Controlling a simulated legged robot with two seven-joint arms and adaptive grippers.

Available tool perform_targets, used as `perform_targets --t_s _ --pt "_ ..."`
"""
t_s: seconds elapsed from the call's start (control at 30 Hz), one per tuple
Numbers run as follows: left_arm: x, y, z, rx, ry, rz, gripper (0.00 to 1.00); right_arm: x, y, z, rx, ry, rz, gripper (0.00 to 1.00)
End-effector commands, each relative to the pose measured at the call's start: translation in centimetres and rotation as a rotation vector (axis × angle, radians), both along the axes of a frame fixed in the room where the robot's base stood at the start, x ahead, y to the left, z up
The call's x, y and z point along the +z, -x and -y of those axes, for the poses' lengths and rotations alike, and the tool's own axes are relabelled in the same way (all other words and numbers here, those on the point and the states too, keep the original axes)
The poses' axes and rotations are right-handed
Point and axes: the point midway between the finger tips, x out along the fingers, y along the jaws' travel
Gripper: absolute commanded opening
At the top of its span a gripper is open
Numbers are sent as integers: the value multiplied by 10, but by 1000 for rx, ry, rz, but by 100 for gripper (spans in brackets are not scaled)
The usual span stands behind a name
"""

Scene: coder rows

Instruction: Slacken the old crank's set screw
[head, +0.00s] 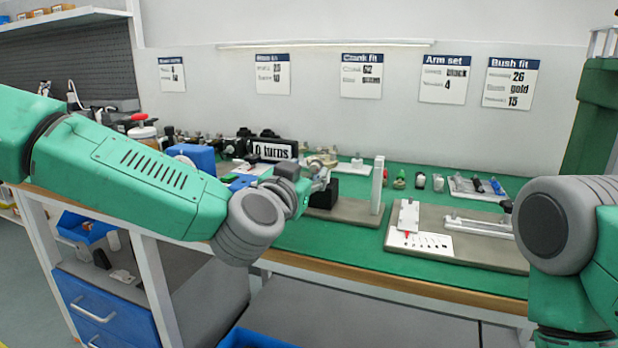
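My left arm reaches in from the left over the bench, and its gripper (319,181) is small and partly hidden by its own wrist. It is near a dark block (325,194) on a grey base plate (343,217). I cannot tell whether its fingers are open, or whether they touch anything. A black sign (272,150) reading "0 turns" stands behind the wrist. I cannot clearly make out the old crank or its set screw; they may be hidden by the gripper. My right arm is at the right edge; its gripper is not visible.
A white post (377,186) stands right of the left gripper. A grey board (504,256) carries a scale card (420,243) and a pale bar (477,225). A tray (480,194) of small parts lies behind. Green bench surface (330,250) is clear in front.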

Motion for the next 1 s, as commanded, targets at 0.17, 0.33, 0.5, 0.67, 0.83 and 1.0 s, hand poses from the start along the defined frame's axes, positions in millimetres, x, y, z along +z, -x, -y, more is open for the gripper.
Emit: perform_targets --t_s 0.17,0.33,0.5,0.67,0.83,1.0 --pt "0 -6 7 -2 -4 0 39 -2 0 0 0 0 0 40" --pt "1 -6 7 -3 -4 0 39 -1 0 0 -1 0 0 40" --pt "0 -6 4 -3 -1 0 0 -1 0 0 -1 1 0 40" --pt "-1 -5 5 -6 -2 -3 0 -2 0 0 0 0 0 40" --pt "-2 -4 5 -4 10 -9 0 0 0 0 0 0 0 40" --pt "-2 -4 5 -6 63 -29 0 5 0 0 -1 0 0 40"
